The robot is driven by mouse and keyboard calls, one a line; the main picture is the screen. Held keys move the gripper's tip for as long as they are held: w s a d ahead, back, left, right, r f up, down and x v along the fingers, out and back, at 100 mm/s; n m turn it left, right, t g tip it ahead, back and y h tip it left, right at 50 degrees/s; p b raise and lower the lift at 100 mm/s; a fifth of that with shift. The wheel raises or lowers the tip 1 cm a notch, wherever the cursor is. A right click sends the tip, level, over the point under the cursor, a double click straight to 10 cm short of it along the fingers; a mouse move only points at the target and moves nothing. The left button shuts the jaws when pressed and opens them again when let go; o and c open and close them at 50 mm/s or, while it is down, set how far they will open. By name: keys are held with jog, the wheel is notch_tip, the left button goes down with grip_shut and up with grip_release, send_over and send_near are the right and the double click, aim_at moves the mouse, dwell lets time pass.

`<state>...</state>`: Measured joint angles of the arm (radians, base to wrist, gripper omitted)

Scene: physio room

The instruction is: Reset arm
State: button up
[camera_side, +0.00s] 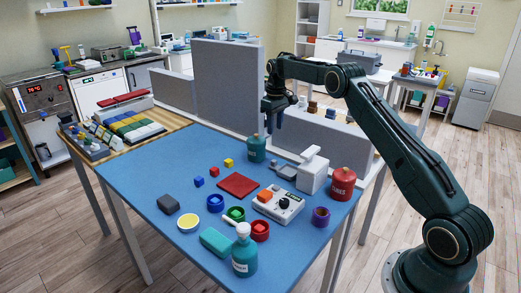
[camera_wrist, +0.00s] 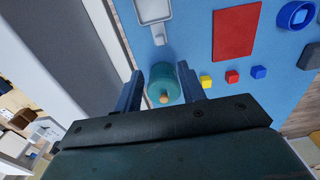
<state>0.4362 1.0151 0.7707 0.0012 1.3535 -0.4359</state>
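My gripper (camera_side: 275,122) hangs over the far part of the blue table (camera_side: 150,182), pointing down. In the wrist view its two fingers (camera_wrist: 160,69) are apart. A teal bottle with an orange-tan top (camera_wrist: 163,98) shows between them with gaps on both sides, so the gripper looks open and empty. In the side view this teal bottle (camera_side: 256,154) stands upright on the table, just below and left of the gripper. How much height lies between them is hard to tell.
Grey panels (camera_side: 226,85) stand along the table's back edge, close to my gripper. A white dispenser (camera_side: 313,175), a red canister (camera_side: 342,184), a control box (camera_side: 278,206), a red mat (camera_side: 238,185), small cubes and another teal bottle (camera_side: 244,254) are on the table.

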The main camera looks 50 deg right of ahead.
jog(key=shift+r, duration=0.15)
jog(key=s+a+r+t, duration=0.1)
jog(key=s+a+r, duration=0.65)
jog(key=r, duration=0.25)
jog(key=s+a+r+t, duration=0.2)
jog(key=s+a+r, duration=0.4)
jog(key=a+r, duration=0.35)
jog(key=s+a+r+t, duration=0.15)
jog(key=s+a, duration=0.45)
jog(key=s, duration=0.7)
jog(key=s+a+f, duration=0.2)
jog(key=s+f, duration=0.1)
jog(key=s, duration=0.4)
jog(key=s+a+f+t, duration=0.1)
jog(key=s+a+f, duration=0.1)
jog(key=s, duration=0.4)
jog(key=shift+s+f, duration=0.35)
jog(key=shift+f, duration=0.1)
